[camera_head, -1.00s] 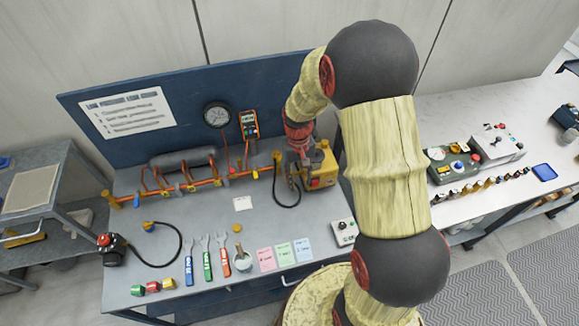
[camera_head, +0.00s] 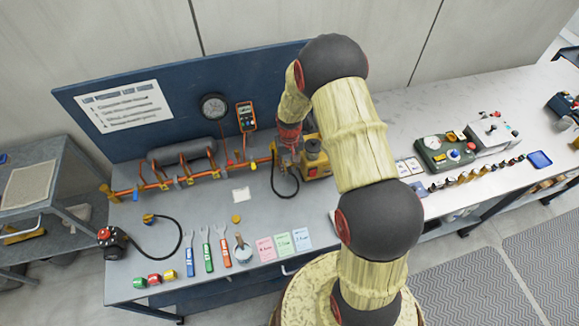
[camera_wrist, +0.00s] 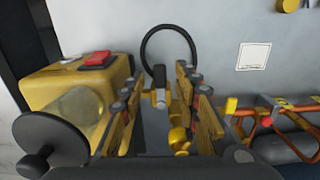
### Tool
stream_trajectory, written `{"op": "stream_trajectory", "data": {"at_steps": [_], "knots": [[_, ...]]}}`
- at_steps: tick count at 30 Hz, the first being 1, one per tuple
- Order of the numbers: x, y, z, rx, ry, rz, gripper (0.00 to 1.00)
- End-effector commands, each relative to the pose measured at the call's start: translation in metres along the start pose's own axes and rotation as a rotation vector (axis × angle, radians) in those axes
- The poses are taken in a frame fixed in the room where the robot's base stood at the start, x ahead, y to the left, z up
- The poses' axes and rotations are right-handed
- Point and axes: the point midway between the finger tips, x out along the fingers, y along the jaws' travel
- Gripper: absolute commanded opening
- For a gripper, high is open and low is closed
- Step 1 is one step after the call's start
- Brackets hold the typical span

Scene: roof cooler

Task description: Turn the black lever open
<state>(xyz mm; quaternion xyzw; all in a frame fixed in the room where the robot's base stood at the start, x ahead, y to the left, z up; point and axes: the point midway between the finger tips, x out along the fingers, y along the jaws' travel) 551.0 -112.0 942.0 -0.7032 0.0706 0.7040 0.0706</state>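In the wrist view, my gripper (camera_wrist: 158,95) is open, its yellow fingers on either side of a small fitting at the pipe's end. A short dark piece, which looks like the black lever (camera_wrist: 159,74), stands between the fingers, where a black hose loops away. I cannot tell whether either finger touches it. In the head view, my gripper (camera_head: 289,155) points down beside the pipe's end and hides the lever. The orange pipe assembly (camera_head: 205,176) runs left from there along the bench.
A yellow pump box (camera_head: 316,160) with a red button and black crank wheel (camera_wrist: 45,140) stands close beside my gripper. A gauge (camera_head: 214,107) and an orange meter (camera_head: 246,116) are on the back panel. Wrenches (camera_head: 207,250) and cards lie in front; the mid-bench is mostly clear.

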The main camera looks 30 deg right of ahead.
Motion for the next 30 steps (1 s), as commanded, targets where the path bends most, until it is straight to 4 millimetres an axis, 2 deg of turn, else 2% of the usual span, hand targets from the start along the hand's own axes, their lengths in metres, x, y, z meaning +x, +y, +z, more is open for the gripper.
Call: {"op": "stream_trajectory", "data": {"at_steps": [9,26,30], "knots": [[0.0032,0.0,-0.0001,0.0,0.0,0.0,0.32],[0.003,0.0,-0.0001,0.0,0.0,0.0,0.0],[0.003,0.0,-0.0001,0.0,0.0,0.0,0.0]]}}
